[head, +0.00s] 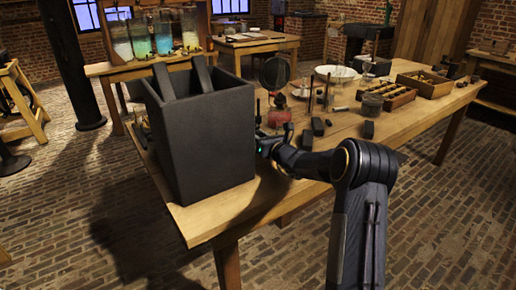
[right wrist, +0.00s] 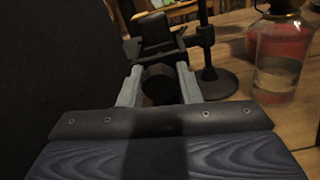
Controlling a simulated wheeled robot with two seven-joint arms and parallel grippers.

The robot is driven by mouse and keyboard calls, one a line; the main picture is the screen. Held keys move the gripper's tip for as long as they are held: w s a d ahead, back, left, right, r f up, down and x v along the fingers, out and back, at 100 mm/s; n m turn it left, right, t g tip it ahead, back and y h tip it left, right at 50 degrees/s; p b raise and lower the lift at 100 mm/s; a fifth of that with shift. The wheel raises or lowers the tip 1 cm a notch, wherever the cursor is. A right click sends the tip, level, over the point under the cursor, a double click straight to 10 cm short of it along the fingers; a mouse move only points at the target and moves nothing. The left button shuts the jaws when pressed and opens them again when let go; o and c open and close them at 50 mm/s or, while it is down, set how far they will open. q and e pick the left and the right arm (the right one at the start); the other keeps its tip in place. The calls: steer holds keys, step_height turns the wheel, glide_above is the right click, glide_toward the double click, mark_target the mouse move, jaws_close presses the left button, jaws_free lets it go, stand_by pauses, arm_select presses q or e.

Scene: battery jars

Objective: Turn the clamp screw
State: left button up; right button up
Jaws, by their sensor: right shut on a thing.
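In the right wrist view, my right gripper (right wrist: 160,76) has its two pale fingers on either side of the dark round knob of the clamp screw (right wrist: 158,85), shut on it. Behind the knob is the dark clamp (right wrist: 153,33), joined to an upright stand (right wrist: 206,45) with a round base. In the head view my right gripper (head: 264,146) reaches in from the right, close beside a large dark box (head: 210,140). The screw is too small and covered there to make out. My left gripper is not in view.
The dark box stands at the table's near left, with dark slabs (head: 163,82) rising from it. A glass bottle with red contents (right wrist: 282,52) stands right of the stand. Dark blocks (head: 318,126), a white dish (head: 336,74) and wooden trays (head: 386,92) lie farther right on the wooden table (head: 222,219).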

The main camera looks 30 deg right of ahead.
steer(key=n+b, duration=0.7)
steer(key=b, duration=0.2)
steer(key=n+b, duration=0.6)
steer(key=b, duration=0.2)
steer(key=shift+f+n+b, duration=0.2)
steer(key=shift+n+b, duration=0.2)
steer(key=n+b, duration=0.3)
steer(key=n, duration=0.1)
steer(key=shift+d+b, duration=0.1)
steer(key=shift+b, duration=0.2)
steer(key=n+b, duration=0.2)
steer(key=n, duration=0.3)
steer(key=shift+r+b, duration=0.1)
steer(key=shift+b, duration=0.3)
steer(key=n, duration=0.2)
steer(key=shift+n+b, duration=0.35)
steer(key=shift+n, duration=0.05)
steer(key=n, duration=0.4)
steer(key=shift+r+n, duration=0.1)
steer(key=shift+n, duration=0.3)
steer(key=o, duration=1)
